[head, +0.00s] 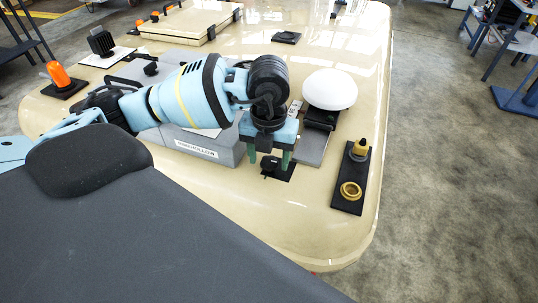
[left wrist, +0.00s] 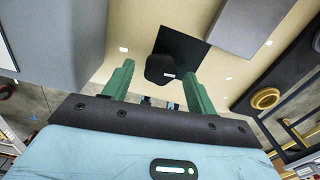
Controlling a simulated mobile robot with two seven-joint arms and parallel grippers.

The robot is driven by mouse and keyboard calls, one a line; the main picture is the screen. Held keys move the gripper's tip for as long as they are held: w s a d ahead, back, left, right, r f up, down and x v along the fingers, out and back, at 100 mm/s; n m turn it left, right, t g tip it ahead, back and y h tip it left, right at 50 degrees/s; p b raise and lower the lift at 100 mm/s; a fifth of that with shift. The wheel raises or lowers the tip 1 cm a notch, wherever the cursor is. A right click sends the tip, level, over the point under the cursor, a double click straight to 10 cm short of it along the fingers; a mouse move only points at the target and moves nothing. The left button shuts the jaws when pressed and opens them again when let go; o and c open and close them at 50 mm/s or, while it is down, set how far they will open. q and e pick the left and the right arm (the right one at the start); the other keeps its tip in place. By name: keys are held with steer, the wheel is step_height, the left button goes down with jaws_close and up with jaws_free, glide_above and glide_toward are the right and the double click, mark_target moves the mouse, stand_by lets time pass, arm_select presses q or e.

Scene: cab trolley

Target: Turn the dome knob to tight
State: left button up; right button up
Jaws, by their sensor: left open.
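A small black knob (head: 269,163) sits on a black square plate (head: 284,172) on the cream trolley top. I take it to be the dome knob. In the left wrist view the knob (left wrist: 160,68) has a rounded outline and a small white mark. My left gripper (head: 268,158) points down over it, green fingers apart, one on each side in the picture. In the left wrist view, the fingertips (left wrist: 160,73) show no clear contact with the knob. I see no readable "tight" mark. My right gripper is not in view.
A white dome (head: 330,89) on a grey and black base stands right of my gripper. A black plate with a brass ring (head: 350,191) and brass fitting (head: 360,148) lies near the right edge. A grey labelled box (head: 205,150) is close on the left. The front top is clear.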

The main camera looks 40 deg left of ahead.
arm_select(q)
steer(key=c, duration=1)
